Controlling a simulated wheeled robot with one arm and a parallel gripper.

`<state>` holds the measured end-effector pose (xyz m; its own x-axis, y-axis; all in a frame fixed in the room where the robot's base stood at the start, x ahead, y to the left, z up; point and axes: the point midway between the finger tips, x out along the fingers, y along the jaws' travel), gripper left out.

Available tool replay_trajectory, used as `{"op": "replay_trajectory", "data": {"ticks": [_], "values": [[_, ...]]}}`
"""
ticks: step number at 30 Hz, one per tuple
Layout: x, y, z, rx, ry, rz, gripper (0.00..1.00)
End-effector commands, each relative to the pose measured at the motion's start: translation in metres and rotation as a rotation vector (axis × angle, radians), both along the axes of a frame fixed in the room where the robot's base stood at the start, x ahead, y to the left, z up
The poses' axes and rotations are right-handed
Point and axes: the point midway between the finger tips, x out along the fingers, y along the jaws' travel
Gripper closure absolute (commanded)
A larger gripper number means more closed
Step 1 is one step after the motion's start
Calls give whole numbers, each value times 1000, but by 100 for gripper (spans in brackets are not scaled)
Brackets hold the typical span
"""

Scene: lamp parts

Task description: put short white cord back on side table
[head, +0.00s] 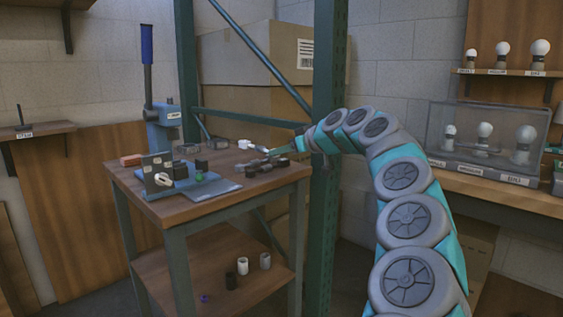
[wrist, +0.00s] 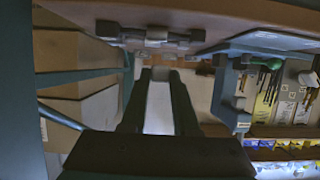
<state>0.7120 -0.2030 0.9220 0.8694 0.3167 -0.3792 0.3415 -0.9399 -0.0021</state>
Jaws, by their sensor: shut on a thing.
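The side table (head: 262,181) stands left of centre in the head view, with a wooden top and grey legs. My gripper (head: 263,150) reaches in from the right over the table's far right part. A small white piece (head: 246,144), probably the short white cord, shows at its tip. In the wrist view my gripper (wrist: 160,76) is shut on a pale white strip (wrist: 159,108), which lies between the two dark fingers. Its full shape is hidden. I cannot tell whether it touches the tabletop.
A blue press (head: 160,125) stands at the table's back left. A panel fixture (head: 160,175), a grey plate (head: 207,190) and dark parts (head: 280,163) crowd the top. A green post (head: 327,120) rises right beside the table. Small cylinders (head: 242,265) stand on the lower shelf.

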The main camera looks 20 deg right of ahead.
Motion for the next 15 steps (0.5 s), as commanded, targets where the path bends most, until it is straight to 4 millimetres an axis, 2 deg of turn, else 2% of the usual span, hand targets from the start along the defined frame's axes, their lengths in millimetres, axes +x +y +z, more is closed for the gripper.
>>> {"op": "replay_trajectory", "data": {"ticks": [8,15], "values": [[1,-2,-8,1,0,2,100],[2,-1,-34,2,2,2,100]]}}
